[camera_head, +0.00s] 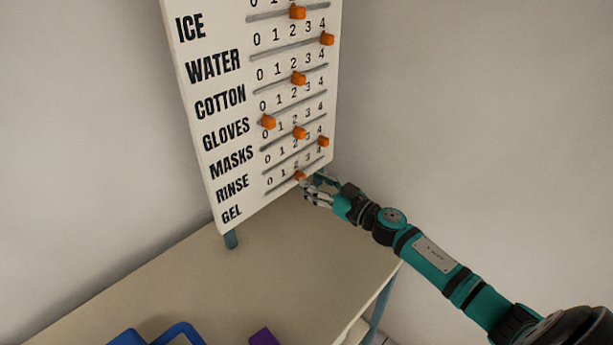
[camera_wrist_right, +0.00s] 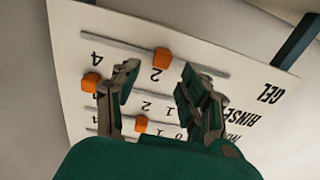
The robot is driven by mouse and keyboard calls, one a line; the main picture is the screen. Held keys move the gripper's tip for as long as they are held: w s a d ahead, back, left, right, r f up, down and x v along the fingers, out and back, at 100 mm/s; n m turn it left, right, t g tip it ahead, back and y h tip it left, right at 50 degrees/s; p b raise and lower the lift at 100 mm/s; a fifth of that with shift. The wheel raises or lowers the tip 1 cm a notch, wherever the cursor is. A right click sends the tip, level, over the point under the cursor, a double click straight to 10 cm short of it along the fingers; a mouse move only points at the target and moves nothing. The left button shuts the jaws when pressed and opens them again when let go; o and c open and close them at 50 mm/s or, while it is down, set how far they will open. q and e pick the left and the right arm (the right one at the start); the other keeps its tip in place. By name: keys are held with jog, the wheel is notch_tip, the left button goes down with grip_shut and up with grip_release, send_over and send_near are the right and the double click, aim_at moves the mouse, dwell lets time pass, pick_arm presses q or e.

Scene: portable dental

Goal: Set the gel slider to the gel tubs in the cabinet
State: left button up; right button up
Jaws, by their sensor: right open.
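The white slider board (camera_head: 213,190) stands upright on the table, with GEL as its lowest row. The orange gel slider (camera_head: 301,175) is near the 2 mark on its track. My right gripper (camera_head: 316,184) is at the board's lower right, close to this slider and partly overlapping it in the head view. In the right wrist view the board is upside down. There the gel slider (camera_wrist_right: 161,60) shows between the spread fingertips of my right gripper (camera_wrist_right: 158,76). The gripper is open; contact cannot be told. The left gripper, the cabinet and the gel tubs are not seen.
The rinse slider (camera_head: 323,142) and masks slider (camera_head: 300,132) sit just above; the rinse slider (camera_wrist_right: 91,82) is beside one finger in the wrist view. The tabletop (camera_head: 230,290) is bare in front of the board. A blue object (camera_head: 178,333) and a purple one (camera_head: 264,337) are nearer.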

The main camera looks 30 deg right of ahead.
jog(key=shift+x, duration=1.65)
grip_shut()
